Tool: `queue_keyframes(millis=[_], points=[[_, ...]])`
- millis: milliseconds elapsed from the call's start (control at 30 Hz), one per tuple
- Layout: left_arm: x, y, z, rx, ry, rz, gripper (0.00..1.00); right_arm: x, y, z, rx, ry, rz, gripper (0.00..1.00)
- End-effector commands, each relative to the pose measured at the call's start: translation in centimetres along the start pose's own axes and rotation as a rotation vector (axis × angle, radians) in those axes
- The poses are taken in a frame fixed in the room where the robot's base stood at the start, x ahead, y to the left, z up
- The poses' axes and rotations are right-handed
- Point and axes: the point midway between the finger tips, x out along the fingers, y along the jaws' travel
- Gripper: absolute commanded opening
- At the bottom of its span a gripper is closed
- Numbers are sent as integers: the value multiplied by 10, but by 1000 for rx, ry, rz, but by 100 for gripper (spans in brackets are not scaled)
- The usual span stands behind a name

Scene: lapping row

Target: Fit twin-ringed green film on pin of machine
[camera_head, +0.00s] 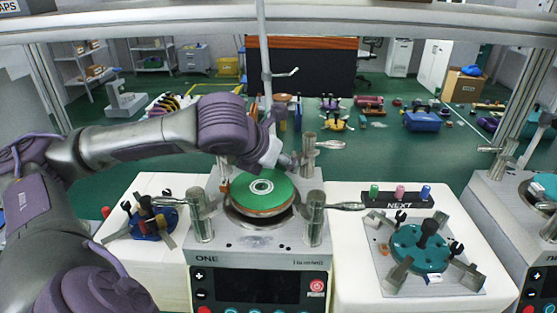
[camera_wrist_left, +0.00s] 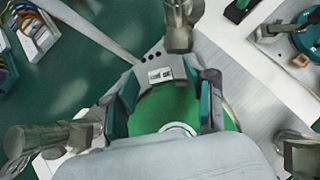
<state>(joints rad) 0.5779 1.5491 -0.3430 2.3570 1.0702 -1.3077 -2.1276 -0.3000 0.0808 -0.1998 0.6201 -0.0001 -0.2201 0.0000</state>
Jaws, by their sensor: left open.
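The green film (camera_head: 275,181) is a round green disc with white rings around its centre. In the head view it lies over the round plate of machine ONE (camera_head: 255,256), with a brownish edge below it. The film (camera_wrist_left: 160,108) also shows in the left wrist view, its near part hidden by my gripper body. My left gripper (camera_wrist_left: 165,100) is open, with one finger on each side of the film's far part. I cannot tell whether the fingers touch it. The pin is not clearly visible, so its fit cannot be told. My right gripper is not in view.
Upright metal posts with clamp handles (camera_head: 313,218) stand around the plate. A teal round fixture (camera_head: 418,250) and a NEXT rack (camera_head: 398,200) with coloured pegs are on the right white table. A blue fixture (camera_head: 152,222) is on the left. A thin upright pole (camera_head: 264,55) rises behind.

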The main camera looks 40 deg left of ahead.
Motion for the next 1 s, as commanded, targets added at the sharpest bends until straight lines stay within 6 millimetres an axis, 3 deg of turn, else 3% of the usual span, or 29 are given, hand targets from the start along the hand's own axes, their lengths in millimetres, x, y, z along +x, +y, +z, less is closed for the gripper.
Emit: queue_keyframes(millis=[233, 700, 1000], points=[[-16, 1, 1, 3, -3, 3, 55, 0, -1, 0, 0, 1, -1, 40], [-106, 1, 1, 0, -4, 3, 55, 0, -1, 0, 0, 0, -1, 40], [-120, 0, 0, 0, 0, 0, 55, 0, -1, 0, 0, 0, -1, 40]])
